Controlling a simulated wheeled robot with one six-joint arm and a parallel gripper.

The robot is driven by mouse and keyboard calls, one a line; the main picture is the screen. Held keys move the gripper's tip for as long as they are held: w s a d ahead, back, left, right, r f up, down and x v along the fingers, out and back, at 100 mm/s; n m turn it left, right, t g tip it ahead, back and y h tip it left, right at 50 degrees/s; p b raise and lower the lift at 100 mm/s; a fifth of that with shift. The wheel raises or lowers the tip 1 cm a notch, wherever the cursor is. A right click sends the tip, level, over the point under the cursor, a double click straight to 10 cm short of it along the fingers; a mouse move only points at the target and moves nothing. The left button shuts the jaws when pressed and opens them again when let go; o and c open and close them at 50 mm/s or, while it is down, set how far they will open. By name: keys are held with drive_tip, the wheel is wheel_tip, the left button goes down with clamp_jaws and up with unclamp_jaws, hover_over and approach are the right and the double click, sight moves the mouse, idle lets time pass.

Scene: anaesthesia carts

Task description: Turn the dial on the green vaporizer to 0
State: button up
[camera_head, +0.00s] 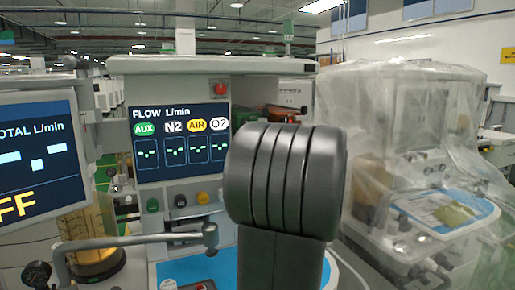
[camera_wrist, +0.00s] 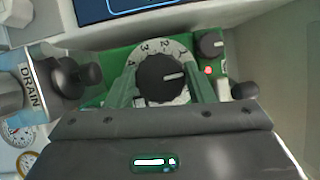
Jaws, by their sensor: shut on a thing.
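The green vaporizer (camera_wrist: 117,60) shows at the middle of the wrist view. Its round black dial (camera_wrist: 155,82) has a white pointer line and sits on a pale numbered scale (camera_wrist: 164,46). The numbers 4, 3, 2 and 1 run over the top from left to right. The line points right and slightly up, below the 1, toward the right finger; I cannot read a 0 there. My gripper (camera_wrist: 161,80) is shut on the dial, one finger on each side. In the head view my arm hides the vaporizer and dial.
In the wrist view, a smaller black knob (camera_wrist: 211,44) and a red light (camera_wrist: 208,70) are close on the right. A DRAIN fitting (camera_wrist: 30,84) is on the left. In the head view, a flow screen (camera_head: 180,140) stands behind my arm and a plastic-covered cart (camera_head: 400,140) is right.

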drive_tip(key=shift+m, duration=0.3)
drive_tip(key=o, duration=1)
drive_tip(key=shift+c, duration=0.2)
drive_tip(key=shift+d, duration=0.1)
drive_tip(key=v, duration=1.3)
drive_tip(key=shift+s+d+f, duration=0.2)
drive_tip(key=shift+s+d, duration=0.05)
drive_tip(key=shift+d, duration=0.05)
drive_tip(key=shift+a, duration=0.1)
drive_tip(key=x, duration=1.3)
drive_tip(key=shift+w+a+r, duration=0.2)
drive_tip(key=shift+w+a, duration=0.05)
drive_tip(key=shift+a, duration=0.05)
